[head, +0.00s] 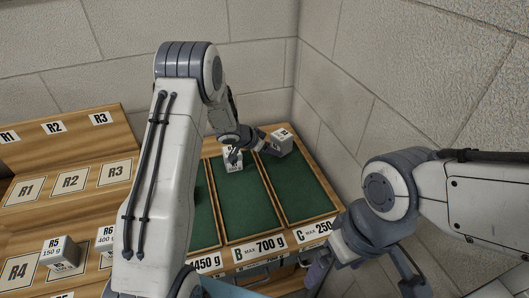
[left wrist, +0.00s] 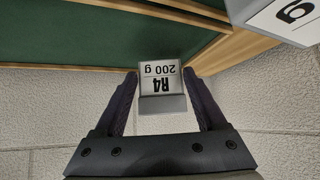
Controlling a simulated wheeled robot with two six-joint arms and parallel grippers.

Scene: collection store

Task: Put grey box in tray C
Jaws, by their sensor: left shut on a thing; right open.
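A small grey box with a white label reading R4 200 g (left wrist: 162,80) sits between the fingers of my left gripper (left wrist: 160,100). In the head view this box (head: 281,143) is at the far end of tray C (head: 301,190), a green-lined tray marked C max 250. My left gripper (head: 268,146) is shut on it. Whether the box touches the tray floor or hangs above it, I cannot tell. My right gripper (head: 364,281) is open and empty, low in front of the tray fronts.
Another labelled box (head: 233,161) stands at the far end of tray B (head: 240,205). On the left, boxes R5 (head: 61,251) and R6 (head: 106,240) stand on the wooden stepped rack (head: 38,214). Stone walls close off the back and right. Most of tray C is clear.

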